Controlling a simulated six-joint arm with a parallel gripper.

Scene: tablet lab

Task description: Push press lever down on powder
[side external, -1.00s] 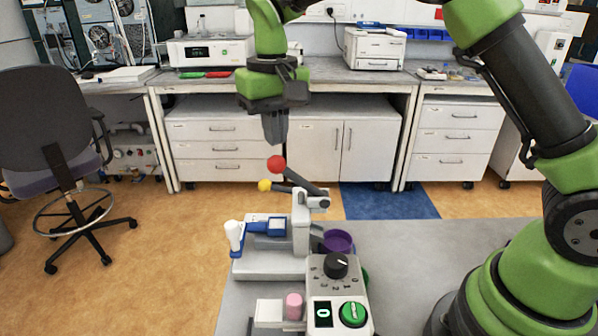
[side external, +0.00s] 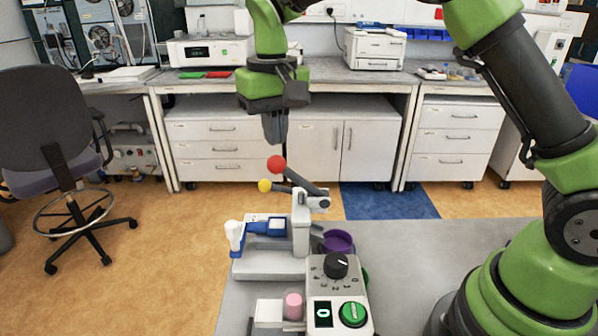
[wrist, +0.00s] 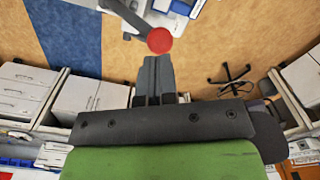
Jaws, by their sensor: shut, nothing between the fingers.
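The press (side external: 300,228) is a white and grey machine on the grey table, with a dark lever that ends in a red ball knob (side external: 276,163). The lever is raised and tilts up to the left. A second, shorter arm ends in a yellow ball (side external: 264,185). My gripper (side external: 275,138) is shut and points down, just above the red knob in the side view, with a small gap. In the wrist view the red knob (wrist: 160,40) shows just beyond my shut fingertips (wrist: 156,60). I cannot make out the powder.
A control box with a black dial (side external: 336,265) and a green knob (side external: 353,314) stands in front of the press. A pink cylinder (side external: 293,306) is beside it, and a purple bowl (side external: 338,242) is behind.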

